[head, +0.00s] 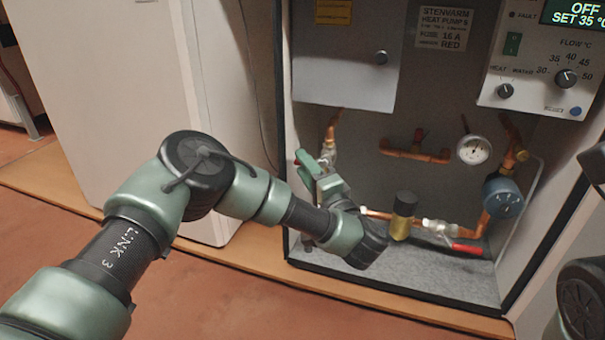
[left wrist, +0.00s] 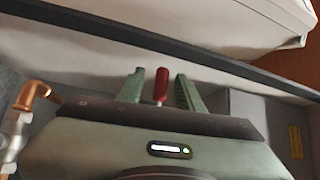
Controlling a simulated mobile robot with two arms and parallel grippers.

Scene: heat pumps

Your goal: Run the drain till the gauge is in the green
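The round white gauge (head: 473,150) sits on the copper pipework at the right of the open cabinet bay; its needle and coloured zones are too small to read. My left gripper (head: 307,164) is at the valve on the left pipe. In the left wrist view its two green fingers (left wrist: 160,90) stand apart, with a red handle (left wrist: 161,85) between them and a gap showing on each side. Only a bit of red shows there in the head view. The valve's body is partly hidden behind my gripper. My right gripper does not show.
A red-handled lever valve (head: 465,248) lies low on the right, beside a brass fitting with a black cap (head: 403,215). A blue round device (head: 503,197) is at right. The control panel (head: 545,60) reads OFF, SET 35.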

